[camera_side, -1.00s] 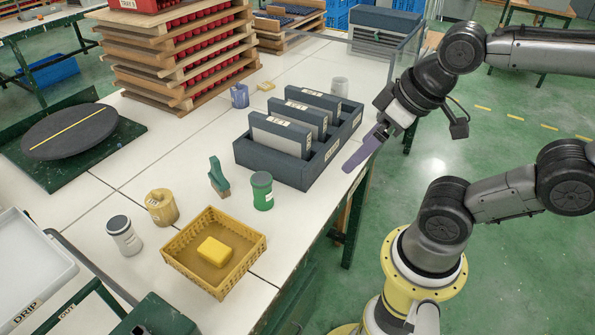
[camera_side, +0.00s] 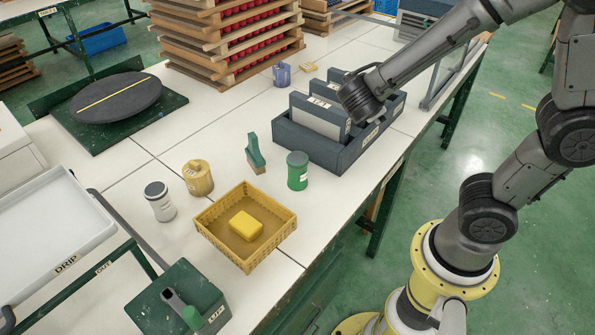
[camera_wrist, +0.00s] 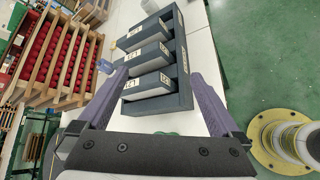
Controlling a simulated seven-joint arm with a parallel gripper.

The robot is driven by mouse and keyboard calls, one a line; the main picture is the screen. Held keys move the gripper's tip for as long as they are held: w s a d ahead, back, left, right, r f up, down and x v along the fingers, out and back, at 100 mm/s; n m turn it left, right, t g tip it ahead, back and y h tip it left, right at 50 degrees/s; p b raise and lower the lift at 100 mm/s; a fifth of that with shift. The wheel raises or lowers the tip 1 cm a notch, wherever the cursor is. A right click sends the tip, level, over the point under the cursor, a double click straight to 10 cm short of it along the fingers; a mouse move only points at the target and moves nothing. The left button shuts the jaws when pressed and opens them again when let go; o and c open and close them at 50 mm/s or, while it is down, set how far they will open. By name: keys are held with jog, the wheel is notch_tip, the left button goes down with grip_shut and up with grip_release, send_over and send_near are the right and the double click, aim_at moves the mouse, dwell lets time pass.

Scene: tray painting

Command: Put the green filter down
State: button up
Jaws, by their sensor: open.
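I cannot pick out a green filter for certain. A green lidded can (camera_side: 297,172) stands upright on the white table, and a green-handled brush (camera_side: 254,152) stands left of it. My gripper (camera_wrist: 160,77) is open, with its two purple fingers spread wide and nothing held between them. In the wrist view it points at the dark rack (camera_wrist: 186,72), which holds three upright labelled panels. A sliver of green shows past the palm there, too little to name. In the side view my arm's end hides the gripper and part of the rack (camera_side: 335,162).
A yellow basket (camera_side: 207,222) with a yellow sponge (camera_side: 246,225) sits near the table's front edge. A yellow mug (camera_side: 197,178) and a white jar (camera_side: 160,203) stand beside it. A round turntable (camera_side: 116,97) and stacked wooden trays (camera_side: 228,50) are behind.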

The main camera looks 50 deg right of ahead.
jog(key=w+a+f+n+t, duration=0.4)
jog(key=w+a+f+n, duration=0.2)
jog(key=n, duration=0.1)
jog(key=n+t+y, duration=0.2)
jog(key=n, duration=0.5)
send_near(300, 165)
jog(key=w+d, duration=0.1)
jog(key=w, duration=0.1)
jog(key=x, duration=0.8)
jog(key=shift+d+f, duration=0.3)
jog(key=shift+f, duration=0.2)
jog(key=shift+x, duration=2.65)
jog(key=shift+a+f, duration=0.1)
jog(key=shift+f, duration=0.05)
grip_shut()
